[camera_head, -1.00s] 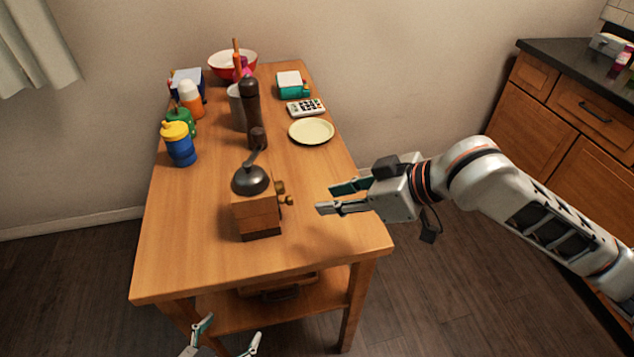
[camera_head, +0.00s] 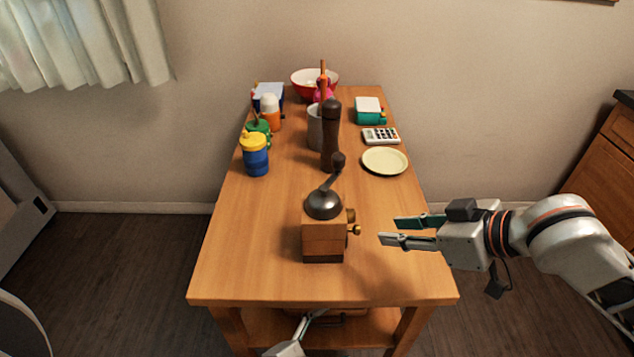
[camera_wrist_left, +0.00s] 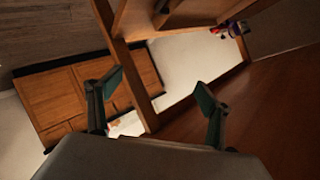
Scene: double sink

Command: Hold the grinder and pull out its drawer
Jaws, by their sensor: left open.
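The grinder (camera_head: 323,238) stands upright on the wooden table near its front. It has a wooden box body, a dark metal dome and a crank with a dark knob. Brass-coloured fittings (camera_head: 354,230) stick out from its right side; the drawer looks shut, but I cannot tell for sure. My right gripper (camera_head: 389,231) is open and empty, just right of the fittings, pointing left at them. My left gripper (camera_head: 322,318) is low, by the table's front edge, and partly out of sight. The left wrist view shows its fingers apart (camera_wrist_left: 158,90) with nothing between them.
A dark pepper mill (camera_head: 331,135) stands behind the grinder's crank. A plate (camera_head: 385,161) and a calculator (camera_head: 381,136) lie behind right. A blue bottle with a yellow lid (camera_head: 255,154) stands behind left. The table top (camera_head: 245,265) left of the grinder is clear.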

